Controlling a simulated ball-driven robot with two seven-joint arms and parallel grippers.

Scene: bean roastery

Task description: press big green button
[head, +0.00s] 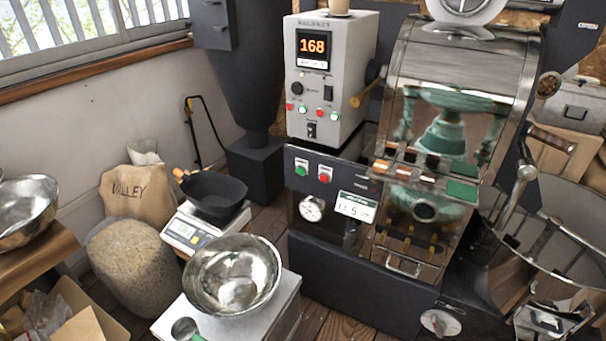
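A big green button (301,167) sits on the dark front panel (290,200) of the roasting machine, on a pale square plate. A similar red button (325,174) is just to its right. Neither button is covered by anything. Neither of my grippers shows in the head view.
Above stands a grey control box (331,75) with a 168 display and smaller red and green lights. A gauge (312,208) is below the buttons. In front, a steel bowl (232,275) stands on a white stand, near a scale (187,232) with a black pan.

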